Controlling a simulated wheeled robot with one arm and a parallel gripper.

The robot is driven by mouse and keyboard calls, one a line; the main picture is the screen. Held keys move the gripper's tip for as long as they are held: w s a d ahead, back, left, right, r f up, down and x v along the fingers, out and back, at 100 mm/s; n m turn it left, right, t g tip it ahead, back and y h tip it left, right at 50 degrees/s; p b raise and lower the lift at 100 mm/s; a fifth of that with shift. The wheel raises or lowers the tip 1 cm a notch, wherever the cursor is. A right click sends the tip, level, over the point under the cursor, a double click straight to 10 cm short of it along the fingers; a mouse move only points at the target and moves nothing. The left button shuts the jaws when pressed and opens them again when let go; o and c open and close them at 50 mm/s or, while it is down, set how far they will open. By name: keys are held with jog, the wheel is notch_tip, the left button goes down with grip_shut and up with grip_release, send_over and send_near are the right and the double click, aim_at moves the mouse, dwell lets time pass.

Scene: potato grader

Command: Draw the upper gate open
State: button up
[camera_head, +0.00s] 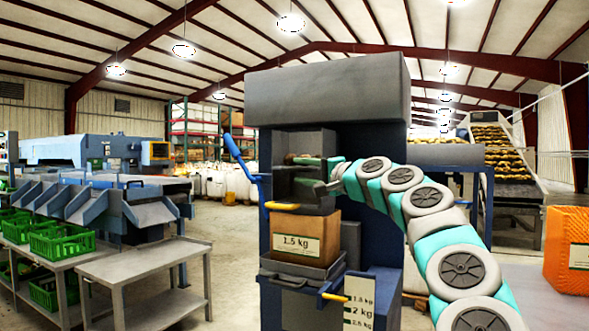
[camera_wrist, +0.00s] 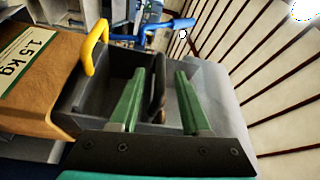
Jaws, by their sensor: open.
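The packing machine (camera_head: 330,95) has a dark chamber (camera_head: 309,140) in its upper part. A blue lever (camera_head: 238,152) sticks out at its left, and a yellow handle (camera_head: 283,206) lies below the chamber. Which of them belongs to the upper gate I cannot tell. In the wrist view the yellow handle (camera_wrist: 95,45) is at left and the blue lever (camera_wrist: 172,25) at top. My gripper (camera_head: 300,172) is open at the chamber's front. Its green fingers (camera_wrist: 160,75) stand either side of a dark upright piece (camera_wrist: 158,92); contact is unclear.
A cardboard box (camera_head: 305,235) marked 1.5 kg sits on a tray below the chamber. A lower yellow handle (camera_head: 335,297) projects near a weight label plate (camera_head: 360,310). A grey table (camera_head: 145,262) and green crates (camera_head: 62,243) stand left. An orange stack (camera_head: 567,250) stands right.

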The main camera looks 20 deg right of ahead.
aim_at(298, 171)
jog(key=shift+p+x, duration=0.3)
jog(key=shift+x, duration=1.45)
grip_shut()
